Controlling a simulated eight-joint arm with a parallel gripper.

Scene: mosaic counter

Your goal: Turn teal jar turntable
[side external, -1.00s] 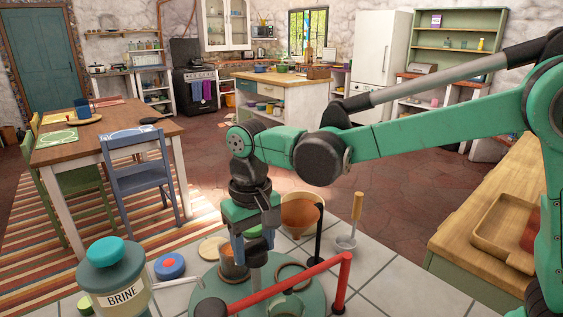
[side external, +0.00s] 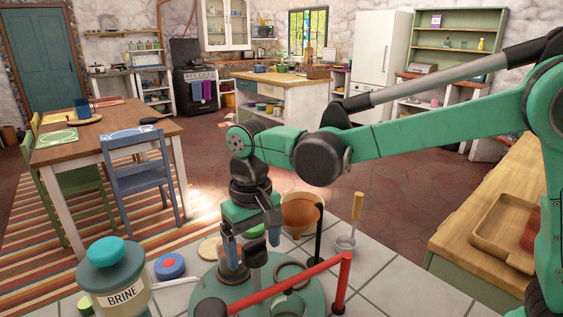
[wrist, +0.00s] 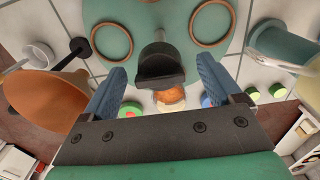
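The teal turntable (side external: 312,300) lies flat on the tiled counter at the bottom of the side view, and its disc (wrist: 158,16) fills the top middle of the wrist view. A dark grey upright handle (side external: 257,277) stands on it and shows as a black block (wrist: 160,68) in the wrist view. Brown rings (wrist: 107,42) lie on the disc. My gripper (side external: 253,250) is over the turntable with its blue fingers apart. In the wrist view my gripper (wrist: 161,78) is open, with the handle showing between the fingers; contact cannot be told.
Bare tiles (side external: 385,278) lie to the right.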

